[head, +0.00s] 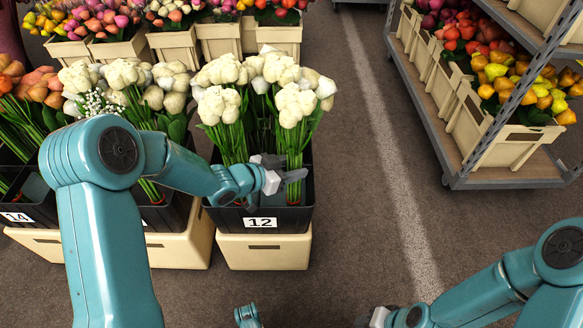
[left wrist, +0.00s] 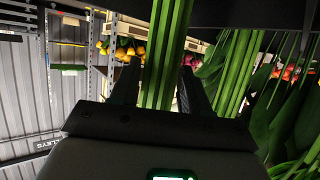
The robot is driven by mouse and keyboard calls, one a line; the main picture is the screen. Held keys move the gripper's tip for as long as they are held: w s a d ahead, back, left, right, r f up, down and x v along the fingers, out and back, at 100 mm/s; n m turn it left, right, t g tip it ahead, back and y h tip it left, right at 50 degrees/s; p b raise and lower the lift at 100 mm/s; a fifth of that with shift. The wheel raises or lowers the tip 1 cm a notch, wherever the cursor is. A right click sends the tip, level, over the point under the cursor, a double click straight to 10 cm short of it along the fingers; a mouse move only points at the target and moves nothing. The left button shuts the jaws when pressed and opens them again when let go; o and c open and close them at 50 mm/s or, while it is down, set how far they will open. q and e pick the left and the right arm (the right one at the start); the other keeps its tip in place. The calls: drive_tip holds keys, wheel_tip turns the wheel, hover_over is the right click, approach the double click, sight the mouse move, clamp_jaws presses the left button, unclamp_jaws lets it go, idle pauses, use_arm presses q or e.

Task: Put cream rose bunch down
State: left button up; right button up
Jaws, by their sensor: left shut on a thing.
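My left gripper (head: 290,176) is shut on the green stems of a cream rose bunch (head: 297,104) at the front right of the black crate numbered 12 (head: 262,222). The bunch is upright, with its stem bottoms hidden behind the crate's front wall. I cannot tell whether it touches the crate floor. In the left wrist view the held stems (left wrist: 166,60) run between the two fingers (left wrist: 158,88). More cream bunches (head: 222,103) stand behind and to the left in the same crate. My right gripper (head: 370,319) shows only partly at the bottom edge, its fingers unclear.
Crate 14 (head: 22,216) with orange and white flowers stands to the left, partly behind my left arm. Crates of mixed tulips (head: 175,46) stand behind. A shelf trolley (head: 475,181) with yellow and red flowers is at the right. The floor (head: 345,190) between is clear.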

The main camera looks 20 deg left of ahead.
use_arm(q)
drive_tip(key=shift+f, duration=0.15)
drive_tip(key=o, duration=1.3)
drive_tip(key=shift+r, duration=0.35)
drive_tip(key=p+v, duration=0.4)
drive_tip(key=v, duration=0.7)
drive_tip(key=shift+s+a, duration=0.2)
drive_tip(key=shift+s, duration=0.15)
drive_tip(key=shift+r, duration=0.1)
